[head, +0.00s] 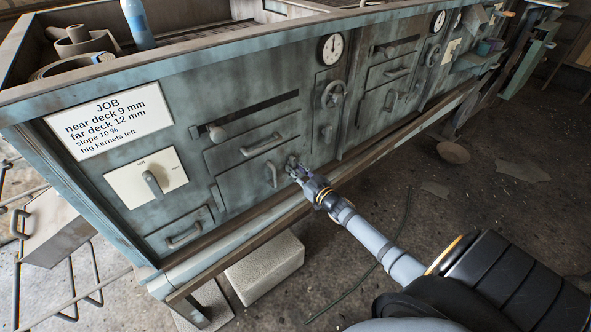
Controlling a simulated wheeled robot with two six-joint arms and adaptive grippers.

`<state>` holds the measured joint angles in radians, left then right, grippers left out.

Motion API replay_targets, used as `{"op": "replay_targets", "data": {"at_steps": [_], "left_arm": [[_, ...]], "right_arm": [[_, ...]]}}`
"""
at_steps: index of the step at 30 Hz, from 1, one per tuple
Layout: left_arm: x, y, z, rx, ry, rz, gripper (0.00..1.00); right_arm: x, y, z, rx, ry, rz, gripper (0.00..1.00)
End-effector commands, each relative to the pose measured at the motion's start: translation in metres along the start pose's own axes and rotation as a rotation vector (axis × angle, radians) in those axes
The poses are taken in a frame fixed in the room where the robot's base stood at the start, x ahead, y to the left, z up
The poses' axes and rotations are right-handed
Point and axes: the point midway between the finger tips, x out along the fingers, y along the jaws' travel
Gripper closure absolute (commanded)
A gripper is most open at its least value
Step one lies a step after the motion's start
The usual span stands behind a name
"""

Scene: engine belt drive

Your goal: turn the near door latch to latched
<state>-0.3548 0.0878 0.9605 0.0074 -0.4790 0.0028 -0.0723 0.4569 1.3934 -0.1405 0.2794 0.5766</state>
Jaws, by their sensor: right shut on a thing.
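The near door latch (291,160) is a small dark metal piece on the blue-grey machine front, just right of the near door's upright handle (271,174). My right gripper (295,168) reaches in from the lower right and is shut on the latch. The fingers cover most of the latch, so its exact angle cannot be told. The near door looks closed against the front. My left gripper is out of view.
A white job card (108,121) and a lever on a pale plate (147,181) are at left. A drawer handle (262,145) sits above the door. A dial (331,49) and handwheel (333,94) are to the right. A concrete block (265,266) lies below. Open floor lies at right.

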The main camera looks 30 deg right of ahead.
Motion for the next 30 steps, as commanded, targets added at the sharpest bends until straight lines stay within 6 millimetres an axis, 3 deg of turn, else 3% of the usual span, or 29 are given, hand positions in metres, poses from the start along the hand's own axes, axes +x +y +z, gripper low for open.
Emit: {"op": "replay_targets", "data": {"at_steps": [11, 30], "left_arm": [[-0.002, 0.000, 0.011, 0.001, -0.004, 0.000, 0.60], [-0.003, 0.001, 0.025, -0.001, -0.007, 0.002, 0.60]], "right_arm": [[0.000, 0.002, -0.002, -0.208, 0.001, 0.000, 1.00], [0.000, 0.009, -0.005, -0.814, 0.002, 0.000, 1.00]]}}
